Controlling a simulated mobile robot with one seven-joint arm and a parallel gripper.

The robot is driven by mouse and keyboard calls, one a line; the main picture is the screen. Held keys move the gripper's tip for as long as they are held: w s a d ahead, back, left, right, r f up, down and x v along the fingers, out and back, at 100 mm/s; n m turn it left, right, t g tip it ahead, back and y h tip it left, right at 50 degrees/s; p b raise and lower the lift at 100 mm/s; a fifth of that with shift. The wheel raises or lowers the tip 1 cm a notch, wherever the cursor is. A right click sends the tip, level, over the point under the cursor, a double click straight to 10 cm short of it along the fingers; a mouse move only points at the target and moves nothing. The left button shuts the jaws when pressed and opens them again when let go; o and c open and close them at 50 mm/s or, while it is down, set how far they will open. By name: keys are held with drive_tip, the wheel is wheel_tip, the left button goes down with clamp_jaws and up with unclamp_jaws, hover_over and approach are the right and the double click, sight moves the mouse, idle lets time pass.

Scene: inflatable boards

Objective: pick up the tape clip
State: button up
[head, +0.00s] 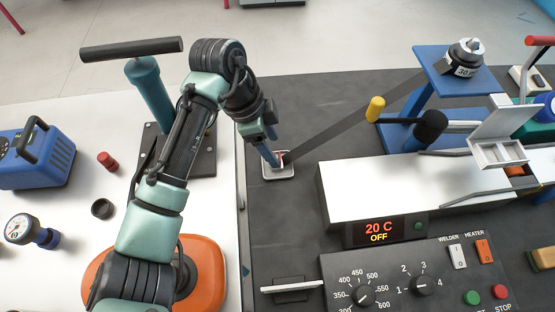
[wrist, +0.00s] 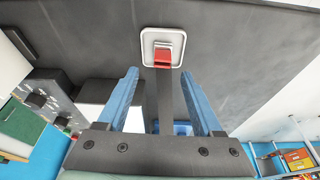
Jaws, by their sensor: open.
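The tape clip, a small red block with a grey top, sits on a small white square tray (wrist: 147,37). In the wrist view the clip (wrist: 164,55) lies just beyond my open fingertips, roughly centred between them. A dark tape strip (head: 345,132) runs from the clip to the blue stand; it also passes between my fingers in the wrist view (wrist: 165,92). My gripper (head: 271,158) is open, with blue fingers pointing down at the tray (head: 279,173); it also shows in the wrist view (wrist: 160,72). In the head view the fingers mostly hide the clip.
A blue stand (head: 436,72) holds a dark weight marked 30 (head: 465,58). A white-topped heater unit (head: 400,190) reading 20 C OFF stands right of the tray. A control panel (head: 420,280) is in front. The dark bench (head: 285,230) is clear around the tray.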

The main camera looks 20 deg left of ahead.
sight(275, 153)
drive_tip(key=x, duration=0.4)
drive_tip(key=shift+w+a+f, duration=0.1)
drive_tip(key=shift+a, duration=0.1)
clamp_jaws()
